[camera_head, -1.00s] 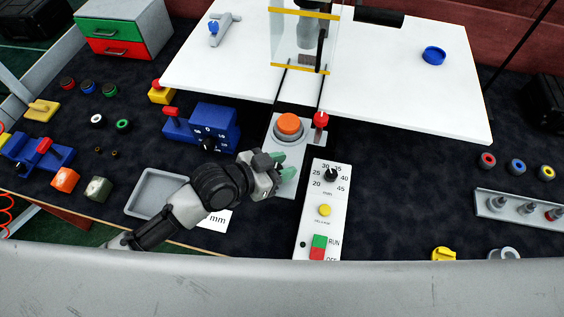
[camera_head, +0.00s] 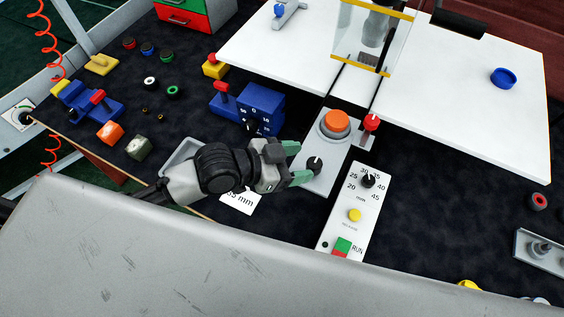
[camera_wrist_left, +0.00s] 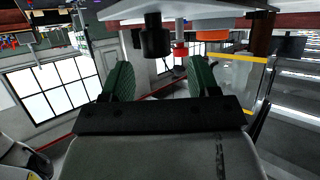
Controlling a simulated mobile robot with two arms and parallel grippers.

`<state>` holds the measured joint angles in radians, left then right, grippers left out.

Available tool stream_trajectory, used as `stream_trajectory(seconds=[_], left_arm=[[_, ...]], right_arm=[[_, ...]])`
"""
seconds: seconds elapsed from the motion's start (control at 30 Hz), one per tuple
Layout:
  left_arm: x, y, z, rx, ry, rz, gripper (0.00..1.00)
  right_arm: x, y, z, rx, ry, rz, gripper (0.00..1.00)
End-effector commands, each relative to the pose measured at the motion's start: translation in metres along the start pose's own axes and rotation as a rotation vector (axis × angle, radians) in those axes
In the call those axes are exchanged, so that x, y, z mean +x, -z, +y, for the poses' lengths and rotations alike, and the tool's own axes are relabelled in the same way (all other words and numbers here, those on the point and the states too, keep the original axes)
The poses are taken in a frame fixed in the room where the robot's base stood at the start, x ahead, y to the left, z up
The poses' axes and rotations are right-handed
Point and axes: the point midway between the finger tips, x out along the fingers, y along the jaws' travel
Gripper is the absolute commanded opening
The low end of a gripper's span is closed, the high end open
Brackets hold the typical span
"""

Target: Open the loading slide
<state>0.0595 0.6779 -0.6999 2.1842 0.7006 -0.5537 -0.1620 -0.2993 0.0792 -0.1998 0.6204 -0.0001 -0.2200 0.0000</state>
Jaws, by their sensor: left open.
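A grey panel (camera_head: 320,180) carries a large orange button (camera_head: 337,122) and a small black knob (camera_head: 314,164). A red knob (camera_head: 371,122) stands at the panel's right side near a slotted strip. Behind it is a clear guard (camera_head: 370,40) with yellow edges on a white table. I cannot tell which part is the loading slide. My left gripper (camera_head: 298,165) is open, its green fingertips close to the left of the black knob. In the left wrist view the black knob (camera_wrist_left: 154,38) appears between the open fingers, seemingly ahead of them; the red knob (camera_wrist_left: 180,50) is farther off.
A white control panel (camera_head: 354,210) with a dial, yellow button and RUN switch stands just right of my gripper. A blue box (camera_head: 262,108) with a dial is behind it. A grey tray (camera_head: 182,158) lies partly hidden by my arm.

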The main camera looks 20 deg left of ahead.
Motion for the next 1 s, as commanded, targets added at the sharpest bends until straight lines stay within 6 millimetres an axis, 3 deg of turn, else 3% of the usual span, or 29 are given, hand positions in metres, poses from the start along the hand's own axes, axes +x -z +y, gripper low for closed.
stream_trajectory(seconds=[0.1,0.3,1.0], left_arm=[[-0.021,-0.003,0.0,0.002,-0.001,-0.003,0.61],[-0.04,-0.001,0.0,0.0,0.0,-0.002,0.61],[-0.043,0.0,0.0,-0.001,0.0,0.0,0.61]], right_arm=[[0.008,-0.001,0.0,0.0,0.0,0.0,0.43],[0.011,-0.001,0.0,0.0,0.0,0.0,0.43],[0.011,-0.002,0.002,-0.001,-0.002,-0.001,0.43]])
